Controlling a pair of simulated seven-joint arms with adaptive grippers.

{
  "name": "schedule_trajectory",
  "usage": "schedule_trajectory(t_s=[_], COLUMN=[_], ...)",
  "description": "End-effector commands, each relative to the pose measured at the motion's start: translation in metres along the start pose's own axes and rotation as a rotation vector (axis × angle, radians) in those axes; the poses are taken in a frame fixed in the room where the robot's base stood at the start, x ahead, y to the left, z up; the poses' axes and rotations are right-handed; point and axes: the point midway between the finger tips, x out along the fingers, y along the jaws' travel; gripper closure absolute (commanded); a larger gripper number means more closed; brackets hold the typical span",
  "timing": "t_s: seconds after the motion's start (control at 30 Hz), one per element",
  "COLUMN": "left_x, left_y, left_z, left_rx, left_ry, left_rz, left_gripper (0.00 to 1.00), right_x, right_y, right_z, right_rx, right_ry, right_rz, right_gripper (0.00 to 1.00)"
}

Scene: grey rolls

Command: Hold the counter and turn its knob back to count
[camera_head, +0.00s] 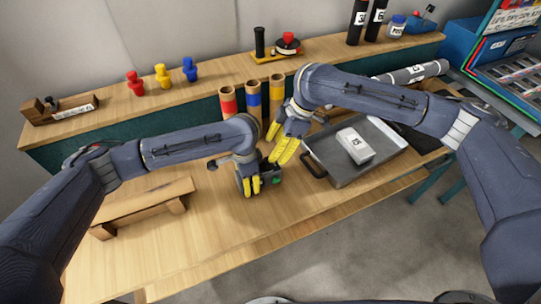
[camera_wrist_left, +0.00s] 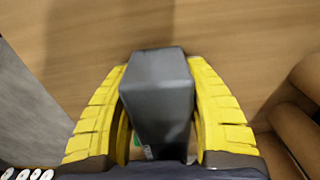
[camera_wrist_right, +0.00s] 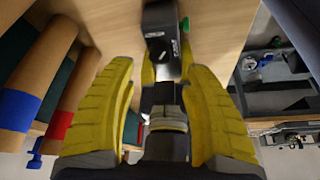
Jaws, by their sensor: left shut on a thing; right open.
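The counter is a small dark grey box (camera_wrist_left: 158,90) on the wooden bench. In the left wrist view it sits between the two yellow fingers of my left gripper (camera_head: 252,187), which is shut on it. In the right wrist view the counter (camera_wrist_right: 160,45) shows ahead of my right gripper, with a green part (camera_wrist_right: 184,24) at its side that may be the knob. The green part also shows in the head view (camera_head: 277,181). My right gripper (camera_head: 276,158) is open, its fingers above and beside the counter, apart from the green part.
A grey metal tray (camera_head: 340,178) with a white labelled box (camera_head: 355,145) stands just right of the counter. Red, blue and yellow banded tubes (camera_head: 253,98) stand behind. A low wooden stand (camera_head: 140,205) is at left. The front bench is clear.

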Motion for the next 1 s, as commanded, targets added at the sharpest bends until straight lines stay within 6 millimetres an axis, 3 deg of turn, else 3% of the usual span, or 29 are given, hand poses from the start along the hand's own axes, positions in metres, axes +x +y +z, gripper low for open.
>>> schedule_trajectory(t_s=[0.2,0.4,0.87,1.0], left_x=[0.001,0.001,0.001,0.001], left_y=[0.0,0.0,0.0,0.0], left_z=[0.001,0.001,0.001,0.001], left_rx=[0.0,0.0,0.0,-0.001], left_ry=[-0.002,-0.002,-0.003,-0.003], left_rz=[0.001,0.001,0.0,0.0], left_gripper=[0.94,0.94,0.94,0.94], right_x=[-0.034,-0.051,-0.057,-0.059], right_y=[0.001,0.0,-0.001,0.004], right_z=[0.0,0.0,-0.001,-0.009], right_rx=[0.0,-0.001,0.0,-0.007], right_ry=[0.0,0.0,0.0,-0.001], right_rz=[0.002,0.0,-0.002,0.001], right_gripper=[0.48,0.48,0.49,0.49])
